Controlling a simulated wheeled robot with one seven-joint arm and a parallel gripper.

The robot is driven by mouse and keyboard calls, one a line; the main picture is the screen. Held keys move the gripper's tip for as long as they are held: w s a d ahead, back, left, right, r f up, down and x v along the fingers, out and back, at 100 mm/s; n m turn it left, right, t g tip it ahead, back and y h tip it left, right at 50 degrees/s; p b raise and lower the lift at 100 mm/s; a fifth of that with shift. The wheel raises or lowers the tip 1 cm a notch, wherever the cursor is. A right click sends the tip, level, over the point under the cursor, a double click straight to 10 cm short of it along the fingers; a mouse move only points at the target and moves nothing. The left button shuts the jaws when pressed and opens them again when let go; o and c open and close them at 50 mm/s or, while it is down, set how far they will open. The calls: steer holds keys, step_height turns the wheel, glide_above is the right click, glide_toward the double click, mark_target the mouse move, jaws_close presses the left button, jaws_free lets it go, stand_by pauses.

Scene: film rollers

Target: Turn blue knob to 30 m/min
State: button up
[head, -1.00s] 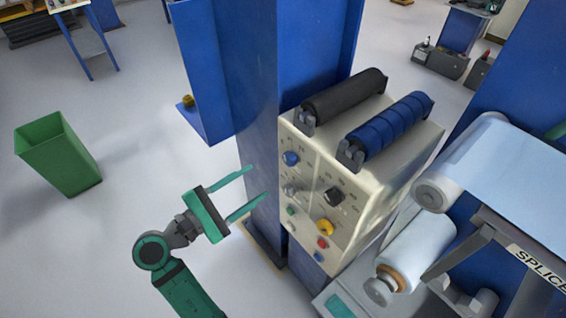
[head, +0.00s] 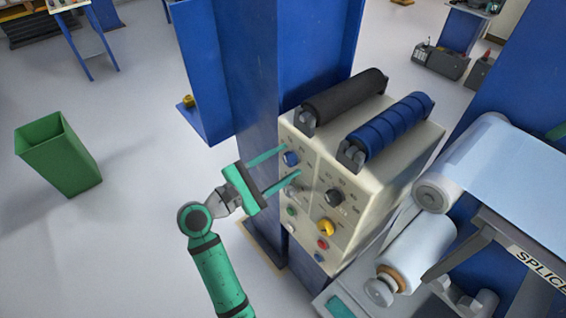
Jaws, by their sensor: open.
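The blue knob (head: 291,159) is at the upper left of the cream control panel (head: 312,180). Scale marks are around it, but they are too small to read. My gripper (head: 291,160) is open, with its two green fingers pointing right at the panel. In the picture, one fingertip is just above the blue knob and the other just below it. I cannot tell whether either finger touches the knob. The lower finger partly covers the area above the grey knob (head: 292,191).
A black knob (head: 333,197), a yellow knob (head: 327,228) and a red button (head: 322,244) share the panel. A black roller (head: 345,97) and a blue roller (head: 393,130) sit on top. A blue column (head: 250,110) stands left of the panel.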

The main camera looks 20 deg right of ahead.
steer(key=shift+c, duration=0.4)
steer(key=c, duration=1)
steer(key=shift+o, duration=0.2)
steer(key=shift+m, duration=0.4)
steer(key=m, duration=0.4)
steer(key=shift+m, duration=0.3)
steer(key=m, duration=0.4)
steer(key=shift+m, duration=0.3)
steer(key=m, duration=0.5)
steer(key=shift+m, duration=2.5)
